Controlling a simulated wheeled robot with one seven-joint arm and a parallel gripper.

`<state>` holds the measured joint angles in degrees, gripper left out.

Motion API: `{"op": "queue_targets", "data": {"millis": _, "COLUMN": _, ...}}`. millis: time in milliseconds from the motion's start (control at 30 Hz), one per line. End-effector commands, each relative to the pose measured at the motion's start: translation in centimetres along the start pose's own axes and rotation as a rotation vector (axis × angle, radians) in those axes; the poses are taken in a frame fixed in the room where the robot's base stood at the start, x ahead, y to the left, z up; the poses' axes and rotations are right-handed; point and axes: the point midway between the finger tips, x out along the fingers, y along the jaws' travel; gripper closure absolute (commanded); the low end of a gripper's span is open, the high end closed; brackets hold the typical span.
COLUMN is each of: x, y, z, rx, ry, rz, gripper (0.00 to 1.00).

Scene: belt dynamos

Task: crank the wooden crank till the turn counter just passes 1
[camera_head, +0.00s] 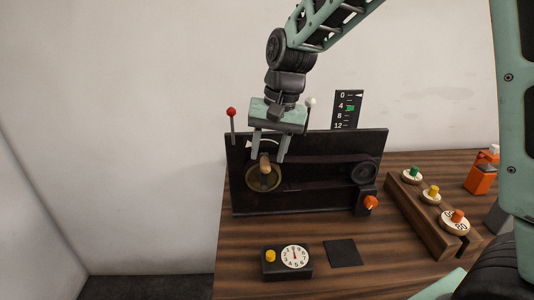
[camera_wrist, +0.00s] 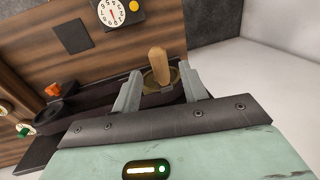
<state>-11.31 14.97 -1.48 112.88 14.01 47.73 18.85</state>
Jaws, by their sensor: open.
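The wooden crank handle (camera_head: 265,162) stands out from a brass disc (camera_head: 262,183) on the left of a black upright panel. In the wrist view, the handle (camera_wrist: 157,60) lies between the fingertips. My gripper (camera_head: 268,159) is open, with one finger on each side of the handle; the wrist view also shows my gripper (camera_wrist: 158,72) with gaps beside the handle. An upright scale (camera_head: 346,109) marked 0, 4, 8, 12 has a white pointer near 0 and a green mark near 4. A round dial (camera_head: 294,257) has its needle near vertical. I cannot tell which is the turn counter.
The black panel (camera_head: 310,200) carries a belt to a dark pulley (camera_head: 365,172), with an orange knob (camera_head: 370,202) below. A red-tipped lever (camera_head: 231,112) rises at left. A wooden rack (camera_head: 430,222) and an orange bottle (camera_head: 482,175) stand at right. A dark pad (camera_head: 343,253) lies in front.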

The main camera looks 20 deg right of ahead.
Motion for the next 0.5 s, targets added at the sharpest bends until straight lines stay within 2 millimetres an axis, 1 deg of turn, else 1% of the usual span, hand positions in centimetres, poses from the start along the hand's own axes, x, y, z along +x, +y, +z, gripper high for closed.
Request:
{"op": "queue_targets", "data": {"millis": 100, "x": 1.3, "y": 0.0, "z": 0.0, "rx": 0.000, "ry": -0.002, "rz": 0.001, "gripper": 0.57}}
{"op": "queue_targets", "data": {"millis": 200, "x": 1.8, "y": 0.0, "z": 0.0, "rx": 0.000, "ry": 0.000, "rz": 0.000, "gripper": 0.57}}
{"op": "queue_targets", "data": {"millis": 500, "x": 2.1, "y": 0.0, "z": 0.0, "rx": 0.000, "ry": 0.000, "rz": 0.000, "gripper": 0.57}}
